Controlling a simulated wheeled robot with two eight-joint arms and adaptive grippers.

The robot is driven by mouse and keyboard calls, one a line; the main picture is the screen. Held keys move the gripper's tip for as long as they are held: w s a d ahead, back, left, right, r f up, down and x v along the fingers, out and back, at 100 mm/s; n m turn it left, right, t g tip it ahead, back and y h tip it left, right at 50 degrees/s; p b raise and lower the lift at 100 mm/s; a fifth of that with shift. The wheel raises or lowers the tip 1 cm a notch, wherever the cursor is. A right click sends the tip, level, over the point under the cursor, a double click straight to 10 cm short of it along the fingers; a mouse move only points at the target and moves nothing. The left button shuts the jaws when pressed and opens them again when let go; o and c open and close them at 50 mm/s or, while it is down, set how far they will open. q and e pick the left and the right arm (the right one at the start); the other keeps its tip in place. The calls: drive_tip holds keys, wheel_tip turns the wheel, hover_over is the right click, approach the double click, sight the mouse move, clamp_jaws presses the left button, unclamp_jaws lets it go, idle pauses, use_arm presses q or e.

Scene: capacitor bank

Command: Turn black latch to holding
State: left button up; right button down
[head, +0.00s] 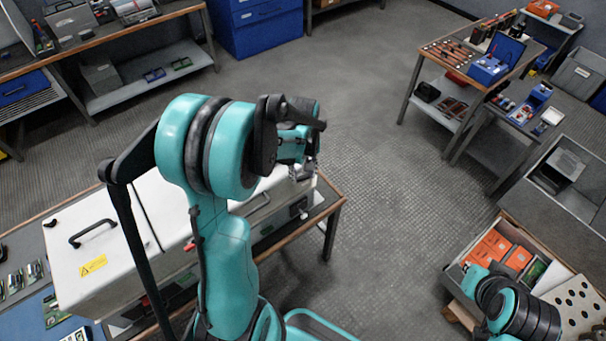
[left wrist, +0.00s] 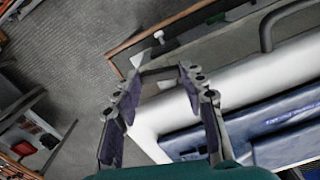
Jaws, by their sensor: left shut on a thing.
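A long white cabinet (head: 155,215) with handles and a yellow warning label stands on the workbench at the left. My left gripper (head: 305,168) is at the right end of its top, partly behind my own arm in the head view. In the left wrist view, the two fingers (left wrist: 158,76) stand apart at the white cabinet's rounded corner (left wrist: 150,120), with a narrow grey-black piece between the tips. I take this piece for the black latch, but its shape and angle are too unclear to read.
The workbench edge (head: 336,207) runs close to the cabinet's right end. A crate with orange boxes (head: 492,250) is at the lower right, near my right arm. Tables with tools (head: 470,58) stand at the upper right. The grey floor (head: 375,190) between is clear.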

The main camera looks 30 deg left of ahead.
use_arm(q)
drive_tip(key=shift+m, duration=0.9)
drive_tip(key=o, duration=1.2)
drive_tip(key=shift+c, duration=0.2)
